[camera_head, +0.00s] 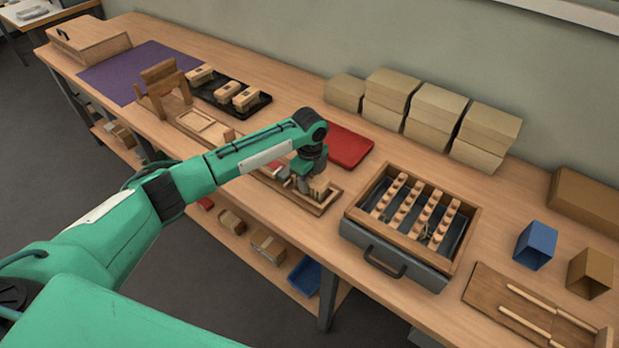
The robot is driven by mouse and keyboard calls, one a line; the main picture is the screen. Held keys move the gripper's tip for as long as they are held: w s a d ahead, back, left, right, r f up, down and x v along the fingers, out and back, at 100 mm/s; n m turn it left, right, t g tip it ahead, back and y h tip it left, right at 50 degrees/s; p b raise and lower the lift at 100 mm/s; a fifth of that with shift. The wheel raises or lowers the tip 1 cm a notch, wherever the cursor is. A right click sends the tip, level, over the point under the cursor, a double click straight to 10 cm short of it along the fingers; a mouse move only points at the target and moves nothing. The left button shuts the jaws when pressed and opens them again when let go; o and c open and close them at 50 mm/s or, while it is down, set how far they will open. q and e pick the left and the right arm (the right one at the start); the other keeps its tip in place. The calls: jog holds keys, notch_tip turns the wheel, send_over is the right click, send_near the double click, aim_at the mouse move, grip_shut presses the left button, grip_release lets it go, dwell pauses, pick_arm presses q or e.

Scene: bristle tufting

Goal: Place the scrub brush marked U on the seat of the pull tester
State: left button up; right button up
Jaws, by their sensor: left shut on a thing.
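My left gripper (308,178) is over the right end of a long low wooden fixture (334,204). It is shut on a small light wooden block (319,189), mostly hidden by the fingers; I cannot tell whether this is a scrub brush or whether it touches the fixture. The fixture runs left under my arm to a pale framed rectangle (203,122), and an upright wooden frame (161,84) stands near that end. I cannot tell which part is the seat. Several brush-like wooden blocks (246,98) sit on a black tray (222,98). No letter U is legible. My right gripper is not in view.
A red pad (349,146) lies behind my gripper. A wooden rack (420,211) with pegged strips stands on a grey drawer unit (395,262) to the right. Tan boxes (436,112) line the wall. A blue bin (535,245) stands far right, a purple mat (139,72) at left.

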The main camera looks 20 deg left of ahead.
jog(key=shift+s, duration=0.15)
pick_arm(q)
jog(key=o, duration=0.9)
jog(key=shift+o, duration=0.2)
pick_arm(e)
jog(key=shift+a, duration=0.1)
pick_arm(q)
jog(key=shift+r, duration=0.2)
notch_tip(320, 180, up, 10)
jog(key=shift+r+b, duration=0.25)
jog(key=shift+b, duration=0.5)
jog(key=shift+r, duration=0.65)
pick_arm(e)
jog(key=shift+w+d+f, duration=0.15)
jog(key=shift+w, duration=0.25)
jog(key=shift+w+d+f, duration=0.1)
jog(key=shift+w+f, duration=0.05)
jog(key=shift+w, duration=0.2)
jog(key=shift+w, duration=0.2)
